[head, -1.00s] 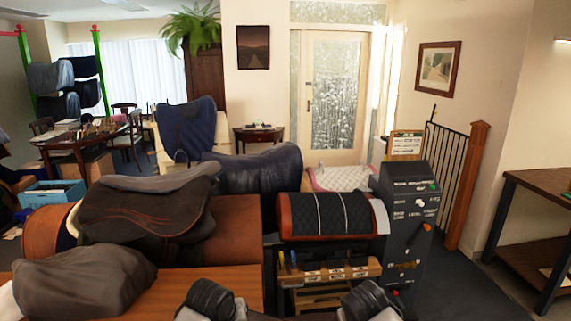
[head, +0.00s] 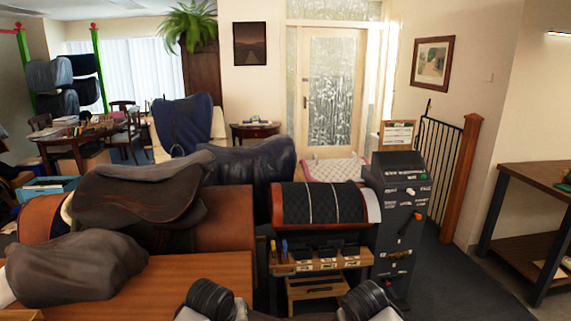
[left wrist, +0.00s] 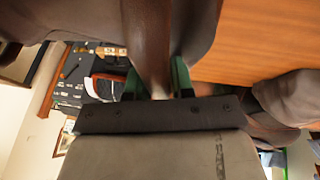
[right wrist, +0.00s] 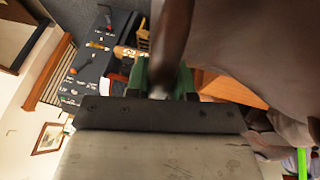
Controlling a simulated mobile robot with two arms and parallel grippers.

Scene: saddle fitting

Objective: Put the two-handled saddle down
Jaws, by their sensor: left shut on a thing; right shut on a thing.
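The two-handled saddle shows in both wrist views as dark brown leather, in the left wrist view (left wrist: 205,28) and the right wrist view (right wrist: 240,45). My left gripper (left wrist: 157,88) is shut on one brown handle, its green fingers on either side. My right gripper (right wrist: 172,88) is shut on the other handle in the same way. In the head view only parts of my two arms show at the bottom edge. The grippers and most or all of the held saddle are hidden there, so I cannot tell its height or what lies under it.
A wooden table (head: 195,283) at the left bears a dark covered form (head: 75,268). Behind it a dark brown saddle (head: 140,203) sits on a brown rounded stand (head: 230,215). A black quilted pad (head: 320,204), a dark control cabinet (head: 402,215) and a workbench (head: 535,172) stand further right.

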